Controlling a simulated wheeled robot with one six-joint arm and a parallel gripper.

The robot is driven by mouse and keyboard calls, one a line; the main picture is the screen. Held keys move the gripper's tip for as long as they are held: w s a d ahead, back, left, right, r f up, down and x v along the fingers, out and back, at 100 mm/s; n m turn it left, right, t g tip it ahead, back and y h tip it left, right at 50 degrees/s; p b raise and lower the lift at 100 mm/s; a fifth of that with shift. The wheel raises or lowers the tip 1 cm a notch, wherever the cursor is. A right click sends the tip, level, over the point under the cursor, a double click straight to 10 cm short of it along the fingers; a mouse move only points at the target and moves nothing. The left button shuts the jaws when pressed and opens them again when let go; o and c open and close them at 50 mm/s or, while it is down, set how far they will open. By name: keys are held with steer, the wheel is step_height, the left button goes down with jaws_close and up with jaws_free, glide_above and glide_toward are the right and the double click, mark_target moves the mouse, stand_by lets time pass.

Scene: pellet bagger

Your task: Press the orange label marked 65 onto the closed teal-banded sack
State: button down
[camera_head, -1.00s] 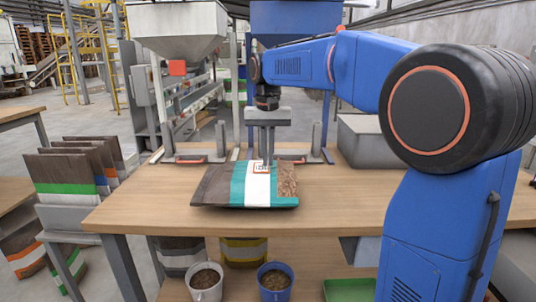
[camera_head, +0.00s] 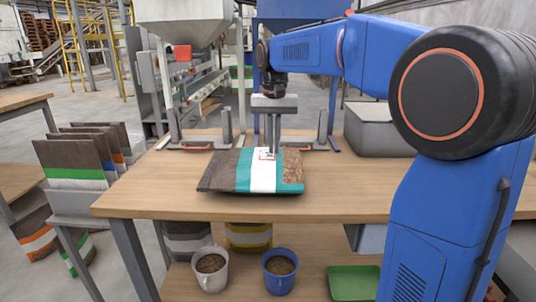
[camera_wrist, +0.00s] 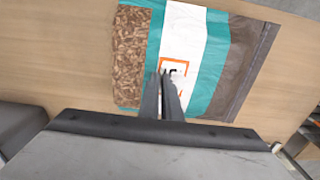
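The sack (camera_head: 215,171) lies flat on the wooden table. It is dark brown with teal and white bands and a tan, pellet-patterned panel (camera_wrist: 129,45). The orange-bordered label (camera_head: 265,155) lies flat at the white band. In the wrist view the label (camera_wrist: 182,66) is over the white band, near one teal strip, its digits partly hidden. My gripper (camera_head: 272,156) points straight down, its fingertips at the label. The fingers (camera_wrist: 165,76) are close together with a narrow gap. I cannot tell whether they pinch the label or whether it touches the sack.
Upright grey posts (camera_head: 322,130) stand behind the sack, and a grey box (camera_head: 380,130) is at the back right. Several sacks (camera_head: 75,165) stand in a rack at the left. Two buckets (camera_head: 280,284) and a green tray (camera_head: 353,283) are below. The table front is clear.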

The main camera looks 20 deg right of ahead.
steer(key=shift+f, duration=0.1)
steer(key=c, duration=1.9)
jaws_free()
step_height(320, 180, up, 17)
steer(key=shift+r, duration=0.2)
steer(key=s+d+f+n+t, duration=0.1)
steer(key=s+d+f+t, duration=0.1)
steer(key=s+f, duration=1.4)
steer(key=s+d+f+n+t, duration=0.2)
steer(key=s+d+f, duration=0.1)
steer(key=s+f, duration=1.3)
steer(key=shift+s+f+n+t, duration=0.3)
steer(key=shift+s+f+t, duration=0.1)
steer(key=shift+f, duration=0.25)
